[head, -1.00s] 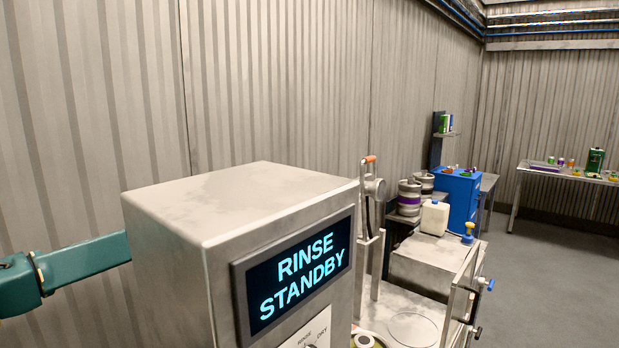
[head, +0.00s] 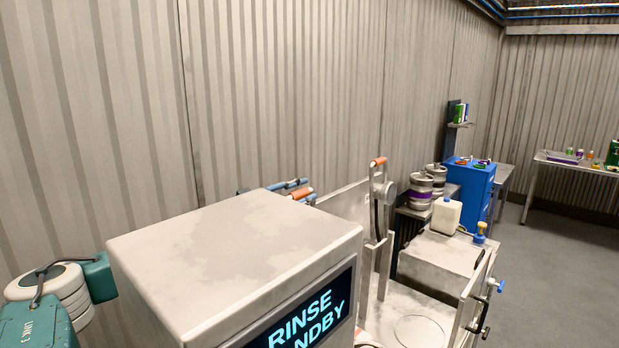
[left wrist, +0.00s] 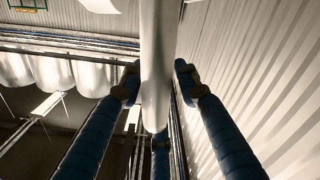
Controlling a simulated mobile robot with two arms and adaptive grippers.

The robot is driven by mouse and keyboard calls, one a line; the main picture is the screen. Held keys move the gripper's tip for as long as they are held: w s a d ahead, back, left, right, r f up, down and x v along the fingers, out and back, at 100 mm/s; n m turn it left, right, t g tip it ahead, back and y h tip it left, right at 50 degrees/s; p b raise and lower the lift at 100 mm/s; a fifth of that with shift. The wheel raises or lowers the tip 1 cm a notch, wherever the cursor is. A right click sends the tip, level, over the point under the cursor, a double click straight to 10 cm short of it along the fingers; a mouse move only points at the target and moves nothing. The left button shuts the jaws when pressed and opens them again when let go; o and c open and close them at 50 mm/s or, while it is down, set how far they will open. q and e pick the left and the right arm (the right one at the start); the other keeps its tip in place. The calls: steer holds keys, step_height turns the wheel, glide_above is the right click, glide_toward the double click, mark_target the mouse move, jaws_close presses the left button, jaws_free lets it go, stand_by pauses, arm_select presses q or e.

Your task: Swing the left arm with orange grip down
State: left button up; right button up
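In the head view an orange grip (head: 301,193) shows just behind the grey machine's top. The blue fingers of my left gripper (head: 293,185) are close around or beside it; the rest of that gripper is hidden behind the machine. In the left wrist view the blue fingers of my left gripper (left wrist: 158,80) are straight and spread, with a pale metal bar (left wrist: 158,60) between them. I cannot tell whether they touch it. A second orange grip (head: 378,161) tops an upright lever farther right. My right gripper is not in view.
The grey machine with the rinse display (head: 240,250) fills the front and blocks the view behind it. A white jug (head: 446,216), kegs (head: 422,190) and a blue cabinet (head: 470,190) stand to the right. The corrugated wall (head: 280,90) is close behind.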

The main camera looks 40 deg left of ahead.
mark_target(309, 190)
arm_select(q)
steer(key=shift+w+d+r+p, duration=0.15)
steer(key=shift+w+p, duration=0.15)
steer(key=shift+w, duration=0.55)
steer(key=shift+w+d+f+p, duration=0.1)
steer(key=shift+w+p, duration=0.15)
steer(key=shift+w, duration=0.55)
jaws_close()
